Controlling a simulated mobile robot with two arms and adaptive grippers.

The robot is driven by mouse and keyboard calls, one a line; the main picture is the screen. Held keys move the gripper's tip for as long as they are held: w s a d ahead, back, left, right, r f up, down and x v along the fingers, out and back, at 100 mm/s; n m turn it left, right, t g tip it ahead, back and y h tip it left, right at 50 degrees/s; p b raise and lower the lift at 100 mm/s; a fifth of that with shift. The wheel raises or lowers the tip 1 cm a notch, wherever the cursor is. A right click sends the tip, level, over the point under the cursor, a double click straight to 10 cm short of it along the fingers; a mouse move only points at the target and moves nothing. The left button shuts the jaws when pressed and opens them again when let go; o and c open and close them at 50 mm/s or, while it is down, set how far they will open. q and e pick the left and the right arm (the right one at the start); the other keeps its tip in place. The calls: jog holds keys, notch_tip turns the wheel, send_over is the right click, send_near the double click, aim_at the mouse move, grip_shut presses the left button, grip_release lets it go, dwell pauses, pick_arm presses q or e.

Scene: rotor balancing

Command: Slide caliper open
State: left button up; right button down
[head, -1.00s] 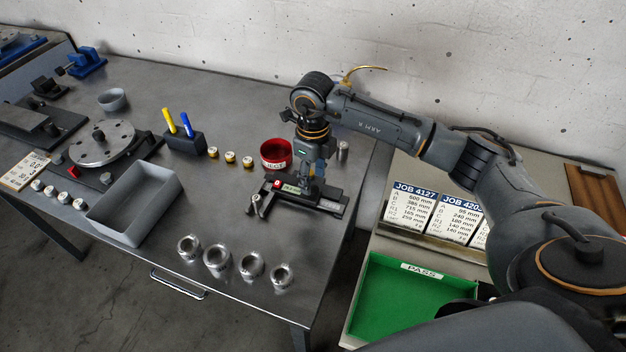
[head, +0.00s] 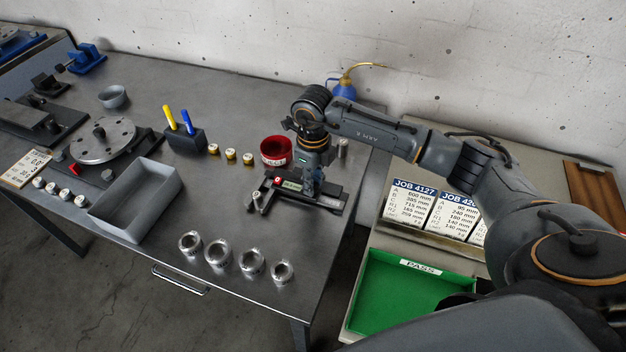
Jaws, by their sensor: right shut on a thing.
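The caliper (head: 328,201) is a dark bar with a small green display (head: 291,186) and a red dot on its slider. It lies near the right side of the metal workbench, with its jaws (head: 259,203) toward the left. My right gripper (head: 311,191) points down onto the caliper beside the display and is shut on its slider. The fingertips and part of the slider are hard to make out behind the gripper. My left gripper is not in view.
A red bin (head: 276,151) stands close behind the caliper. Several metal rings, one of them here (head: 252,261), stand in front. A grey tray (head: 137,203) and a rotor disc (head: 103,142) are to the left. A blue oil can (head: 345,90) stands behind my arm.

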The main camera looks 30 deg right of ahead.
jog(key=shift+s+d+f, duration=0.1)
jog(key=shift+s+d, duration=1.1)
jog(key=shift+s, duration=0.15)
jog(key=c, duration=1.1)
grip_release()
jog(key=shift+w, duration=0.1)
notch_tip(320, 180, up, 12)
jog(key=shift+r, duration=0.1)
jog(key=shift+a, duration=0.1)
